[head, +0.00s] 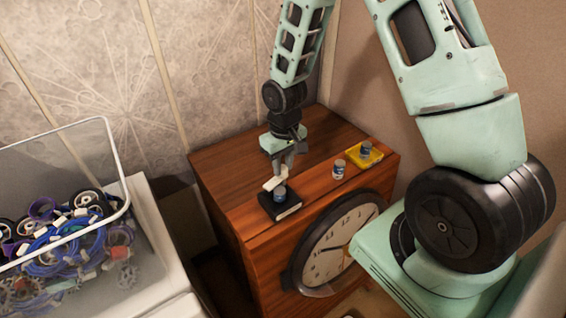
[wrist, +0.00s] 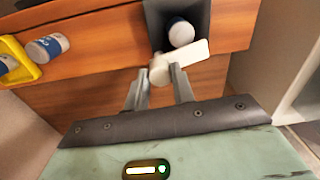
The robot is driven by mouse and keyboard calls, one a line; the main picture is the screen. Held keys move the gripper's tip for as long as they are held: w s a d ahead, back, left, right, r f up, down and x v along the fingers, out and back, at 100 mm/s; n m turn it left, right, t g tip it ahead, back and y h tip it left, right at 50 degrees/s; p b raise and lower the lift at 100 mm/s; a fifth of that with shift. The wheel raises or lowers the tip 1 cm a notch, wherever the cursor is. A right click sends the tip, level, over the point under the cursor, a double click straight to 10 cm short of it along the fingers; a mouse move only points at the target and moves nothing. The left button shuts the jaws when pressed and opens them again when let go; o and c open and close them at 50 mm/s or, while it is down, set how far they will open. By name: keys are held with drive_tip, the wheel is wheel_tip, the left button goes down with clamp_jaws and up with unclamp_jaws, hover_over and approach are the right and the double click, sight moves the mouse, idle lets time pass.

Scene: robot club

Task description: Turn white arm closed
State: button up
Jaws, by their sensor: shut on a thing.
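The white arm (head: 273,183) is a short flat bar at the black holder (head: 284,208) on the wooden cabinet top. In the wrist view the white arm (wrist: 184,58) lies slantwise across the near edge of the black holder (wrist: 202,20), its rounded end between my fingertips. My gripper (wrist: 159,72) is shut on that rounded end; it also shows in the head view (head: 283,172), pointing down. A blue-and-white can (wrist: 181,32) stands in the holder, beyond the arm and apart from my fingers. The fingers hide part of the arm's rounded end.
A yellow tray (head: 377,156) with a can (head: 366,150) sits at the cabinet's back right, with another can (head: 339,168) beside it. A clock (head: 335,243) is on the cabinet front. A clear bin (head: 120,160) of wheels and cables stands left. The cabinet's back left is clear.

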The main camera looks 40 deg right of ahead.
drive_tip(key=n+p, duration=0.1)
drive_tip(key=n, duration=0.5)
drive_tip(key=shift+w, duration=0.1)
idle(0.5)
drive_tip(key=o, duration=1)
drive_tip(key=shift+r, duration=0.1)
wheel_tip(320, 180, up, 17)
drive_tip(key=shift+d+r+b, duration=0.15)
drive_tip(key=shift+b, duration=0.3)
